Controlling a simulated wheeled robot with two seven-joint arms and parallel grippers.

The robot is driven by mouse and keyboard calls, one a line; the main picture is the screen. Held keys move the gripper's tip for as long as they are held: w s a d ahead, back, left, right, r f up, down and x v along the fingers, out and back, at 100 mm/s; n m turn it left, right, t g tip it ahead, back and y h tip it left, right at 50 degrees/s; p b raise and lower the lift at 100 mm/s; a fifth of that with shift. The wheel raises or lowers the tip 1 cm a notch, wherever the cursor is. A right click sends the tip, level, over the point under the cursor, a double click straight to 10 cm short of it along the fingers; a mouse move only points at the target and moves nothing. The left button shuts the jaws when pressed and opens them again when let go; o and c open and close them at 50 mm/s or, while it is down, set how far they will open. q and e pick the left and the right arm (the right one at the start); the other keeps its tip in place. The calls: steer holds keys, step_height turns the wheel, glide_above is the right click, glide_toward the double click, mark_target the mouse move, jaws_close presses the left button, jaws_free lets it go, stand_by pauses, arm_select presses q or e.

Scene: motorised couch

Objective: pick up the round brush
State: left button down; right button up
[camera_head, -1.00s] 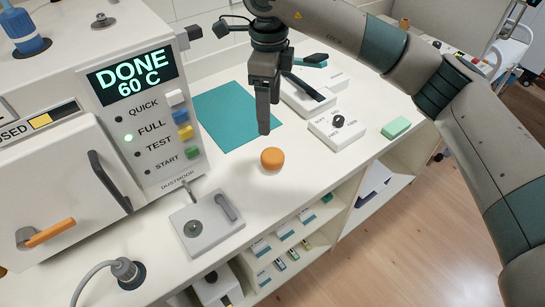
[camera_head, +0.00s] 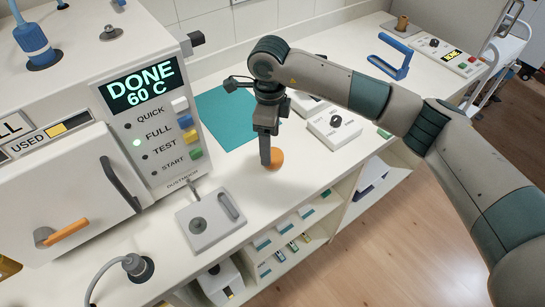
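A small round orange object (camera_head: 277,159), which I take for the round brush, stands on the white counter just right of the centre. No bristles can be made out. My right gripper (camera_head: 265,163) points down at its left side and partly hides it. The fingers are seen edge-on, so their gap does not show, and I cannot tell whether they touch the orange object. My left gripper is not in view.
A white machine with a "DONE 60 C" display (camera_head: 137,88) stands at the left. A grey plate with a handle (camera_head: 211,220) lies in front of it. A teal mat (camera_head: 226,117) and a white box with a black knob (camera_head: 335,125) lie behind the gripper. A blue handle (camera_head: 392,57) stands farther back.

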mark_target(273, 154)
steer(key=shift+w+d+f+p, duration=0.1)
steer(key=shift+d+f+p, duration=0.1)
steer(key=shift+f+p, duration=0.55)
step_height(273, 154, down, 3)
steer(key=shift+w+d+r+p, duration=0.15)
steer(key=shift+r+p, duration=0.05)
steer(key=shift+p, duration=0.8)
steer(key=shift+f, duration=0.55)
steer(key=c, duration=1.2)
